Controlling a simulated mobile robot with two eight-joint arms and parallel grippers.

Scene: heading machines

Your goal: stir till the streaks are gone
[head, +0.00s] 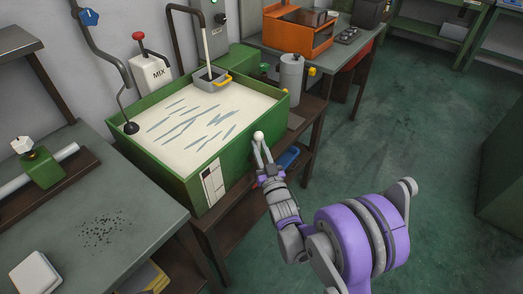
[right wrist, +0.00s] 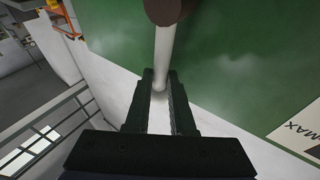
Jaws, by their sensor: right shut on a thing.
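The green tank (head: 190,184) holds a cream liquid (head: 229,100) with several long blue-grey streaks across its middle. A pale round knob (head: 258,136) shows at the gripper's tip in the head view. I cannot tell how the rod joins the tank. My left gripper is out of view.
A grey paddle (head: 210,80) on a long rod stands at the tank's back edge. A white MIX box (head: 152,72) with a red knob is behind. A grey canister (head: 291,72) stands right of the tank. Green floor (head: 420,120) is clear to the right.

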